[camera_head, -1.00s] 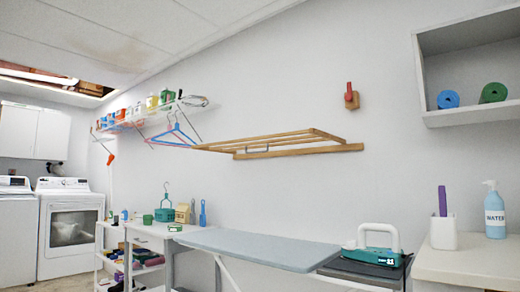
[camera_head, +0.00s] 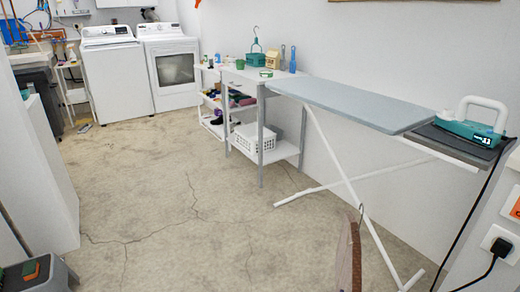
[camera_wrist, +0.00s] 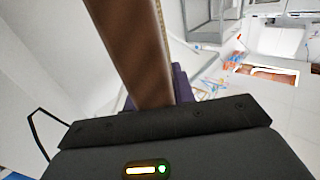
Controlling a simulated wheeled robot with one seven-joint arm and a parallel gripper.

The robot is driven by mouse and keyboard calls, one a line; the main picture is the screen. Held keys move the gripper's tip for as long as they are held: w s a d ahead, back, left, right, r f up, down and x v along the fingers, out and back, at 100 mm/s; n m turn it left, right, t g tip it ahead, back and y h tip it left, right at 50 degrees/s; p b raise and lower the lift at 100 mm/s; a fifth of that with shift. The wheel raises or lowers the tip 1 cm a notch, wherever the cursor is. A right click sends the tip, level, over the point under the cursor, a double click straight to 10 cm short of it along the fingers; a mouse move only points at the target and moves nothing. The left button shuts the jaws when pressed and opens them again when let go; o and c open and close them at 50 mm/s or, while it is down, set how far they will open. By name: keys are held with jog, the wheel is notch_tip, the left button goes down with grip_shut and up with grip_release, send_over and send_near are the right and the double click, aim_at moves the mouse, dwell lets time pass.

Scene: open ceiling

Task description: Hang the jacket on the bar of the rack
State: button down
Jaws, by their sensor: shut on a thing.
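The jacket (camera_head: 344,266) shows at the bottom of the head view as a narrow, edge-on strip of greyish pink with a brown edge. A thin hanger hook (camera_head: 361,212) sticks up above it. My gripper (camera_wrist: 165,128) shows in the wrist view as a dark body, with its fingertips hidden. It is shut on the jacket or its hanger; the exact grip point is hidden. A broad brown piece (camera_wrist: 135,50), apparently part of the jacket, rises in front of it. Only a thin wooden strip of the rack (camera_head: 420,1) shows at the top edge of the head view.
An ironing board (camera_head: 345,104) with a teal iron (camera_head: 470,132) and slanted white legs stands along the wall, behind the jacket. A white shelf table (camera_head: 250,75), washer (camera_head: 115,75) and dryer (camera_head: 172,65) stand further back. The cracked floor at left centre is clear.

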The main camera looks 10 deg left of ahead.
jog(key=s+r+p, duration=0.2)
jog(key=r+p, duration=1.9)
jog(key=p, duration=0.1)
jog(key=s+r+p, duration=0.1)
jog(key=r+p, duration=1.9)
jog(key=p, duration=0.2)
jog(key=shift+s+r+p, duration=0.3)
jog(key=shift+s+r, duration=0.05)
jog(key=shift+r, duration=0.05)
jog(key=shift+w, duration=0.1)
